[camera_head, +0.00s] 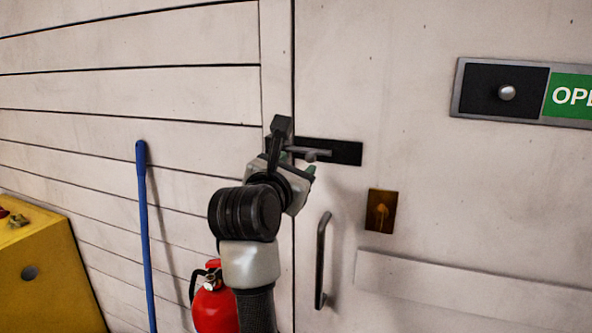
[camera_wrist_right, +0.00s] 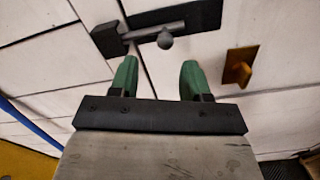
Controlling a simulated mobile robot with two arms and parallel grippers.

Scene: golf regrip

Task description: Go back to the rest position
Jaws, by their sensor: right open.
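My right gripper (camera_head: 308,172) is raised in front of the pale door, just below a sliding bolt (camera_head: 318,153) on a black plate. In the right wrist view its two green fingers (camera_wrist_right: 158,75) stand apart with nothing between them. The bolt's bar and round knob (camera_wrist_right: 165,41) lie just beyond the fingertips there, and a gap shows between them and the fingers. In the head view my arm hides part of the bolt's left end. My left gripper is not in view.
A dark vertical handle (camera_head: 322,262) and a brass plate (camera_head: 381,211) are on the door right of my arm. A red fire extinguisher (camera_head: 213,305) stands behind my forearm. A blue pole (camera_head: 146,240) and a yellow cabinet (camera_head: 45,275) are to the left.

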